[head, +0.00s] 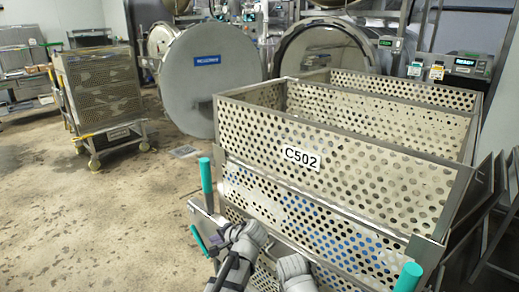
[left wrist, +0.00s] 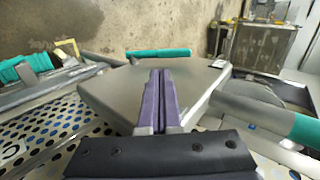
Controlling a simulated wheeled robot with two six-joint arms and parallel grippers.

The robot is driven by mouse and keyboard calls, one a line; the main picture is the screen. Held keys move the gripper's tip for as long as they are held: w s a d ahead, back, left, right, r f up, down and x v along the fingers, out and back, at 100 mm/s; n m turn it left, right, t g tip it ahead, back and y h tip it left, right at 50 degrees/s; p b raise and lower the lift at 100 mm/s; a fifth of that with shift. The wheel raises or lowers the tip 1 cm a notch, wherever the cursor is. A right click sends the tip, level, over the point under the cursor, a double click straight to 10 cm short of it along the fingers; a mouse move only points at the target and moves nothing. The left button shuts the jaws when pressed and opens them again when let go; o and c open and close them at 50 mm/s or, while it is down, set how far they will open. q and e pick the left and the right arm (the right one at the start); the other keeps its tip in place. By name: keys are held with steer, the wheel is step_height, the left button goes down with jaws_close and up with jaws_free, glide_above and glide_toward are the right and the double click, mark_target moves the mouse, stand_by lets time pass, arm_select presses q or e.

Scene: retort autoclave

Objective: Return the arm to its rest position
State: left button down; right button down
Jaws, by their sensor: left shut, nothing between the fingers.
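My left gripper (left wrist: 160,76) shows in the left wrist view with its two purple fingers pressed together and nothing between them. Its fingers point over a flat grey metal plate (left wrist: 107,92); whether they touch it I cannot tell. In the head view my grey arm links stand at the bottom centre, in front of the perforated basket cart marked C502 (head: 350,165). The left fingertips are hard to make out there. My right gripper is not seen.
Teal handles stand close by at the cart's left (head: 205,176) and front right (head: 408,277). Another perforated cart (head: 100,90) stands at the back left. A round autoclave door (head: 212,95) hangs open behind. The floor at left (head: 110,220) is clear.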

arm_select(q)
steer(key=s+d+f+n+g+h, duration=0.2)
steer(key=s+d+f+g+h, duration=0.15)
steer(key=s+d, duration=0.5)
steer(key=s+d+f+n+g+h, duration=0.1)
steer(key=s+d+f+g+h, duration=0.3)
steer(key=s, duration=0.8)
step_height(320, 180, up, 12)
steer(key=d+t+p, duration=0.1)
steer(key=p, duration=1.1)
steer(key=shift+s+d+f, duration=0.15)
steer(key=shift+s, duration=0.15)
